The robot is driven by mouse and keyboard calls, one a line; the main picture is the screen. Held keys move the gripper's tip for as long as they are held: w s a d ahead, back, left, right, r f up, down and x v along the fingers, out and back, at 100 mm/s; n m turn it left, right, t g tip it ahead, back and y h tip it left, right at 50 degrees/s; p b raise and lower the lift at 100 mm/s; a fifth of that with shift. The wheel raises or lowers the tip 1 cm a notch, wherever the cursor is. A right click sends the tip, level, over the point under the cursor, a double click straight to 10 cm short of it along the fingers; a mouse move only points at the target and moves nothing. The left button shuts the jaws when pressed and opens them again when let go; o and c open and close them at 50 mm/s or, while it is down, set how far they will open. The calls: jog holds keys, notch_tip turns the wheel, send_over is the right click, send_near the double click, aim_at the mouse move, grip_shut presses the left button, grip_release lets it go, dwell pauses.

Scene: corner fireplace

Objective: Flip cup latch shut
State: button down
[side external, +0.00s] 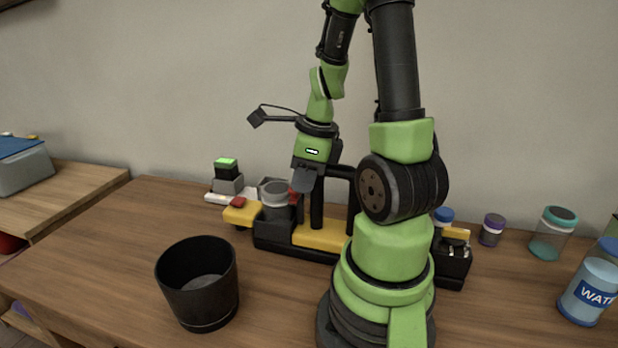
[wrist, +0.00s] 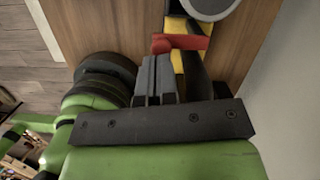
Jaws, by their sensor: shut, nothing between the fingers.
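The machine has a black base with a yellow top (side external: 318,236) and holds a grey cup (side external: 274,194) at its left end. In the wrist view the cup's grey round edge (wrist: 207,6) is cut off at the top. A red latch piece (wrist: 181,43) lies across the yellow strip there, just below the cup. My gripper (side external: 305,185) is shut and empty, pointing down just right of the cup. In the wrist view its fingertips (wrist: 155,58) are close beside the red piece's left end; I cannot tell whether they touch. My gripper partly hides the latch area in the side view.
A black pot (side external: 198,283) stands at the front left. A small device with a green top (side external: 226,170) is behind the machine. Lidded jars (side external: 553,232) and a water bottle (side external: 590,290) are at the right. The table's left part is clear.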

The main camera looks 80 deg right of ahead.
jog(key=shift+w, duration=0.15)
jog(key=shift+w+a, duration=0.25)
jog(key=shift+w, duration=0.55)
jog(key=w+m, duration=0.1)
jog(key=w+d+m, duration=0.1)
jog(key=shift+w+m+h, duration=0.3)
jog(key=shift+w, duration=0.05)
jog(key=shift+s+d, duration=0.45)
jog(key=shift+s, duration=0.2)
jog(key=w+a+v, duration=0.1)
jog(key=a+v, duration=0.1)
jog(key=v, duration=0.7)
jog(key=shift+r, duration=0.5)
